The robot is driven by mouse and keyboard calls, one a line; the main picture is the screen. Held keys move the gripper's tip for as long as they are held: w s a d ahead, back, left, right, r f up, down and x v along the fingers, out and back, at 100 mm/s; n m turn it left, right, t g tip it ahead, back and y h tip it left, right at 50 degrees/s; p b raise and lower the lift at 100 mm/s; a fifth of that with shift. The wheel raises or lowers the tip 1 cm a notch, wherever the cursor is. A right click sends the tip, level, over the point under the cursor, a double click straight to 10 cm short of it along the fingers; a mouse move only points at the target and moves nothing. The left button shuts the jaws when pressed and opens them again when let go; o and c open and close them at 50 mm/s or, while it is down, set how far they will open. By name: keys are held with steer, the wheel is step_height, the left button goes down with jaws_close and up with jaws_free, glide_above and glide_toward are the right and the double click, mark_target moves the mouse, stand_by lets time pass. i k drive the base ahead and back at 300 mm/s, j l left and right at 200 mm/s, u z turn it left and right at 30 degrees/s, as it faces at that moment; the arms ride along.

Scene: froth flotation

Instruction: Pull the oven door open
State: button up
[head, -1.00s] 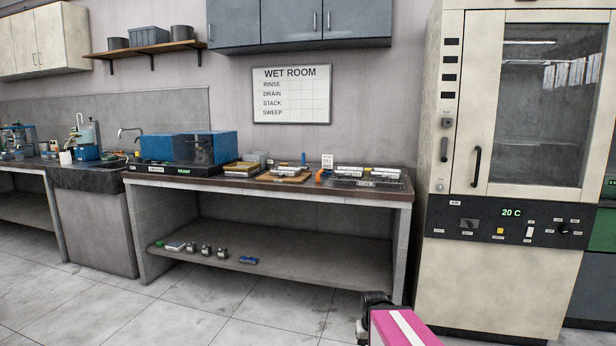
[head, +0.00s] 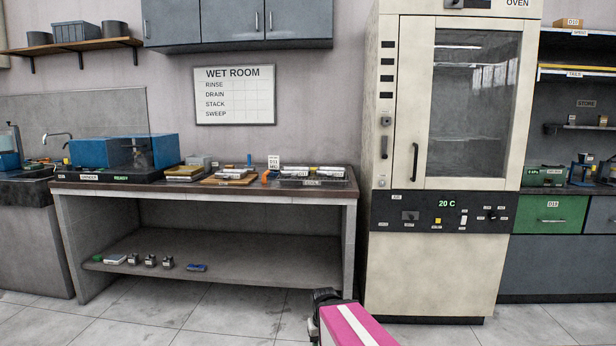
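The oven (head: 432,258) is a tall cream cabinet right of centre in the head view, with an "OVEN" label at its top. Its door (head: 412,70) is shut and has a large glass window (head: 475,110). A dark vertical handle (head: 414,162) sits on the door's left side. The control panel below the door reads 20 C. A pink and white part of my arm shows at the bottom centre, low and in front of the oven and bench. My gripper's fingers are not visible.
A bench (head: 203,189) with blue boxes and trays stands left of the oven, with small items on its lower shelf (head: 225,255). A green drawer (head: 550,214) and shelving are on the right. Tiled floor (head: 215,318) in front is clear.

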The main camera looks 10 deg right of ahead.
mark_target(416, 36)
steer(key=z, duration=1.35)
steer(key=i+z, duration=0.15)
steer(key=i+j+z, duration=0.1)
steer(key=z, duration=0.2)
steer(key=j+z, duration=0.35)
